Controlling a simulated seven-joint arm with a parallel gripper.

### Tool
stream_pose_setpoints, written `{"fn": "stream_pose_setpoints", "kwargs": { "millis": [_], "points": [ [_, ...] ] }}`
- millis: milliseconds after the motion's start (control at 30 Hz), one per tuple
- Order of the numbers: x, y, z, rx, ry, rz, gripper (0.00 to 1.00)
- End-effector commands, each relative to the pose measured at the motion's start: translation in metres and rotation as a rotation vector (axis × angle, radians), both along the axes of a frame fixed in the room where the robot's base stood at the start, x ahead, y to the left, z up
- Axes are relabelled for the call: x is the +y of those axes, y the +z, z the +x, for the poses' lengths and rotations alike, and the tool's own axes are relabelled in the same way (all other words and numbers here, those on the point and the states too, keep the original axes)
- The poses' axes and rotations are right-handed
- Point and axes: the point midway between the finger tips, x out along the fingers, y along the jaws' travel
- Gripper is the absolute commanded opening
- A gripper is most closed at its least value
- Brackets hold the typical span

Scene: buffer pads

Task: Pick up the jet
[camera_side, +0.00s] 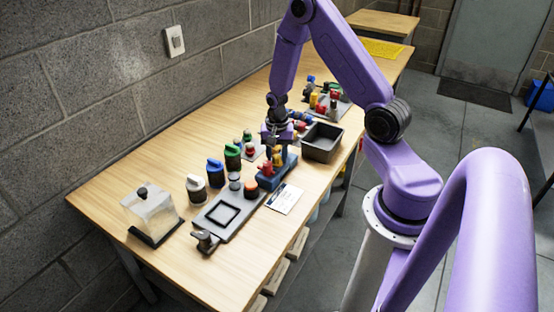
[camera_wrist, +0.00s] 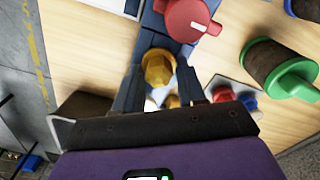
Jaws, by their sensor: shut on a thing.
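A small brass-yellow piece with a faceted head, which looks like the jet (camera_wrist: 158,66), sits between my fingertips in the wrist view. My gripper (camera_wrist: 158,80) is shut on it. Behind it is a blue bar-shaped holder (camera_wrist: 152,40) with a red knob (camera_wrist: 186,18) on it. In the side view my gripper (camera_side: 275,146) points down just above the blue holder (camera_side: 290,166), near red and yellow pieces. The fingers hide part of the jet, and I cannot tell whether it is clear of the holder.
A grey plate (camera_side: 232,222), a white card (camera_side: 284,199) and a clear-covered box (camera_side: 152,213) lie nearer the front. A dark open bin (camera_side: 322,142) stands close on the right.

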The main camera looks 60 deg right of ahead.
Motion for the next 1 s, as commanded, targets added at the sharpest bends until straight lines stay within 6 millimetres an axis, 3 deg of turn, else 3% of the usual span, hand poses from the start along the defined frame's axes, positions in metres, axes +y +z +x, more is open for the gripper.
{"fn": "stream_pose_setpoints", "kwargs": {
  "millis": [233,433,800,1000],
  "points": [
    [0.000,0.010,0.001,-0.001,0.000,-0.001,0.10],
    [0.000,0.034,0.000,-0.003,0.001,-0.003,0.10],
    [0.017,0.086,-0.042,-0.002,0.001,-0.002,0.10],
    [0.028,0.102,-0.070,-0.001,0.001,-0.002,0.10]
  ]
}}
